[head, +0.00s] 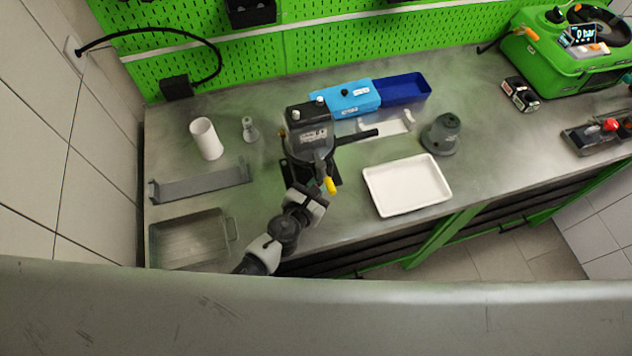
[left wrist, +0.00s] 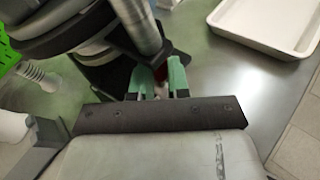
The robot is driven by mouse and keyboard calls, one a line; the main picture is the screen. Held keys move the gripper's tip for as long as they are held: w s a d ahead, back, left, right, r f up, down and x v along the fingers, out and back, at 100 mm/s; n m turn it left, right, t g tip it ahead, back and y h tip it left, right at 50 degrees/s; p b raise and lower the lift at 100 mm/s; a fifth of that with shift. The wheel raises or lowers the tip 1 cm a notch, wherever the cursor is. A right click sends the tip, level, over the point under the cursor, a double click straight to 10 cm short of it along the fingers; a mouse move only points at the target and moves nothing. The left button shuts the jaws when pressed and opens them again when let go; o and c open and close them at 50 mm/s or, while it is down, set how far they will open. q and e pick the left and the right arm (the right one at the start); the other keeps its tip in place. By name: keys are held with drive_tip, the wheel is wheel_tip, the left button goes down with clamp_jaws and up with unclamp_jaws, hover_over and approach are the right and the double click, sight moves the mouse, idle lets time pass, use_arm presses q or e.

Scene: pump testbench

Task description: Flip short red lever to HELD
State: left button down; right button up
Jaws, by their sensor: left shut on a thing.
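The dark grey pump unit (head: 310,137) stands on the bench at the centre, on a black base, with a black handle (head: 355,136) pointing right and a yellow-tipped part (head: 330,186) at its front. My left gripper (head: 309,189) is at the pump's lower front. In the left wrist view my left gripper (left wrist: 161,78) has its green fingers close together, shut on the short red lever, of which only a little red (left wrist: 166,73) shows between and behind the fingers. The HELD marking and the lever's exact position cannot be read. My right gripper is not in view.
A white tray (head: 407,207) lies right of the pump. A grey tapered part (head: 441,134) and blue bins (head: 403,88) stand behind it. A white cylinder (head: 206,138), a grey bracket (head: 200,184) and a metal tray (head: 160,245) are at left. A green device (head: 560,62) stands back right.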

use_arm(q)
drive_tip(key=c, duration=1.5)
unclamp_jaws()
drive_tip(key=shift+o, duration=0.6)
drive_tip(key=shift+w+d, duration=0.1)
drive_tip(key=v, duration=1)
drive_tip(key=shift+s+b, duration=0.3)
drive_tip(key=shift+s, duration=0.1)
